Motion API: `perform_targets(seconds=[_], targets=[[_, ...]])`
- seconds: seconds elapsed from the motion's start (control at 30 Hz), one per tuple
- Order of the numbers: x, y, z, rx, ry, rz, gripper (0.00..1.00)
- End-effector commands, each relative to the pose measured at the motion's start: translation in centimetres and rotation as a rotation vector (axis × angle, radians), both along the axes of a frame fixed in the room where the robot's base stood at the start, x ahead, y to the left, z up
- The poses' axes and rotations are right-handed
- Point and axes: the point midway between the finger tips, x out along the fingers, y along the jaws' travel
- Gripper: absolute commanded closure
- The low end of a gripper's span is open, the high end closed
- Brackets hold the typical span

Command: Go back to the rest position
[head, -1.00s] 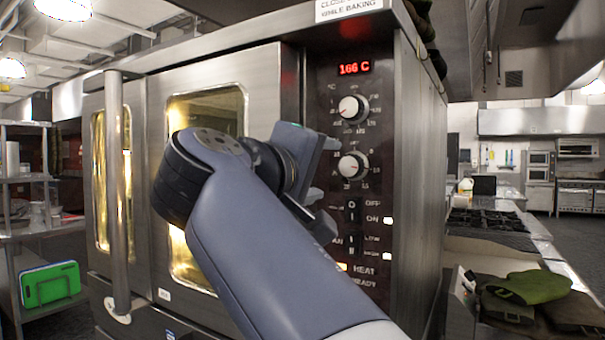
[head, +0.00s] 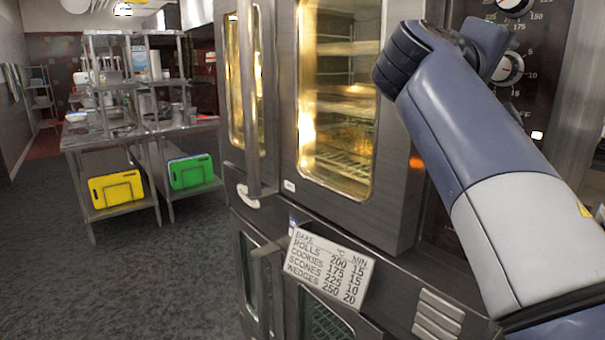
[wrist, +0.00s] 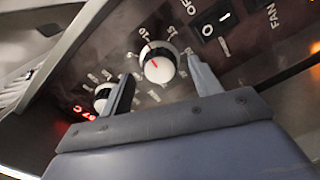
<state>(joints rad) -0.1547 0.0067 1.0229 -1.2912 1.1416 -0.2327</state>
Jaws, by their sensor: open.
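My gripper (wrist: 160,95) is open in the wrist view, with its two fingers apart and nothing between them. It faces the oven's control panel. A white knob with a red mark (wrist: 158,66) shows beyond and between the fingertips; I cannot tell whether they touch it. In the head view my arm reaches up at the right in front of the oven (head: 400,130), and the fingers are hidden behind my arm. Two knobs show on the panel, the lower one (head: 508,68) and the upper one (head: 516,4), which is cut by the top edge.
The oven door with its vertical handle (head: 250,100) is shut. A card of baking times (head: 328,268) is on the lower front. Steel shelving (head: 140,140) with a yellow board (head: 116,189) and a green board (head: 191,172) stands at left. The floor (head: 130,280) there is clear.

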Motion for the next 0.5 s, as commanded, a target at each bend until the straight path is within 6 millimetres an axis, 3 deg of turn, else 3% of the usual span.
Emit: perform_targets(seconds=[0.2,0.5], targets=[[1.2,-1.6,0.1,0.0,-0.001,-0.001,0.4],[1.5,-1.9,0.0,0.0,-0.001,0.001,0.4]])
